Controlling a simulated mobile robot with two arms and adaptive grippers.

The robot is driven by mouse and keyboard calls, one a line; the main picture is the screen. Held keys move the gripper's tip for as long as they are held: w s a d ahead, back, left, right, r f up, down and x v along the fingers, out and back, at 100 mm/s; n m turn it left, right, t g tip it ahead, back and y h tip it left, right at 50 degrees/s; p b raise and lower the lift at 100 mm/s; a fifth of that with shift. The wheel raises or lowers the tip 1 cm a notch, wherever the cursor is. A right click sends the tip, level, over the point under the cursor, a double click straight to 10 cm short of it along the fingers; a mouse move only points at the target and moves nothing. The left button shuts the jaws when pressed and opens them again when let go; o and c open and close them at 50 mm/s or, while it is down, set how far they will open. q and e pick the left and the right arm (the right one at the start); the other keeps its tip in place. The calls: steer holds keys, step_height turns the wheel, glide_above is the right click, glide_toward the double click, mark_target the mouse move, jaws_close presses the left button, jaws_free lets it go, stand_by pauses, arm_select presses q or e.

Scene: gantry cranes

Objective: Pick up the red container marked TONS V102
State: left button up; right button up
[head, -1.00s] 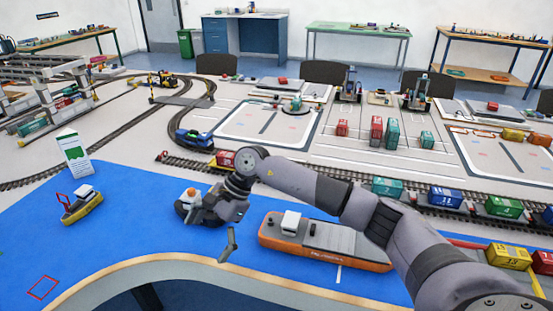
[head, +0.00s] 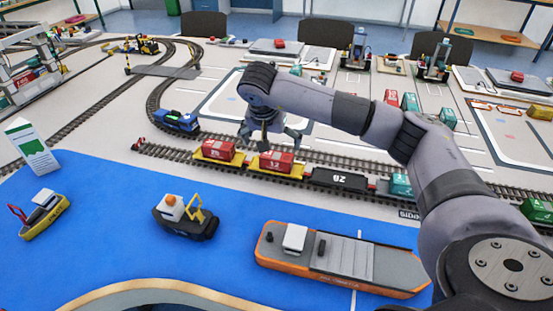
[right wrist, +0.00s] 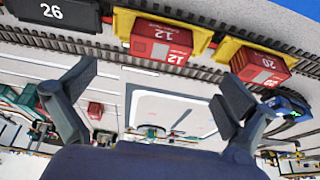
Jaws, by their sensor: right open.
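A red container marked 12 (head: 279,162) rides on a yellow wagon on the near track. It also shows at the top of the right wrist view (right wrist: 161,42). A second red container (head: 218,150) sits on the yellow wagon to its left; in the right wrist view it is marked 20 (right wrist: 261,67). I cannot read TONS V102 on either. My right gripper (head: 270,138) is open and empty, over the track just behind the 12 container, partly hiding its top. Its spread fingers show in the right wrist view (right wrist: 160,80). My left gripper is out of view.
A black wagon marked 26 (head: 340,180) and a teal container (head: 400,185) follow to the right. An orange ship (head: 340,262), a small dark boat (head: 186,215) and a yellow boat (head: 45,215) stand on the blue surface (head: 110,240). A blue locomotive (head: 177,121) is behind left.

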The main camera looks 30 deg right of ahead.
mark_target(276, 157)
steer(key=x, duration=0.5)
steer(key=shift+f, duration=0.15)
steer(key=shift+w+d+f, duration=0.1)
steer(key=shift+f, duration=0.05)
steer(key=p+x, duration=0.1)
steer(key=x, duration=0.3)
steer(key=shift+w+d+f, duration=0.1)
steer(key=shift+f, duration=0.1)
steer(key=shift+w+f, duration=0.1)
steer(key=shift+f, duration=0.2)
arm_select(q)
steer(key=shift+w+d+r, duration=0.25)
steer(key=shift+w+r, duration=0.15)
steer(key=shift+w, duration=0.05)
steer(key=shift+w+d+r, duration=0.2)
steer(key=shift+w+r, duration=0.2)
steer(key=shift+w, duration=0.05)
arm_select(e)
steer(key=shift+c, duration=0.2)
steer(key=shift+c, duration=0.6)
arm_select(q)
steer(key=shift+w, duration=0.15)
arm_select(e)
steer(key=shift+r, duration=0.1)
steer(key=c, duration=1.1)
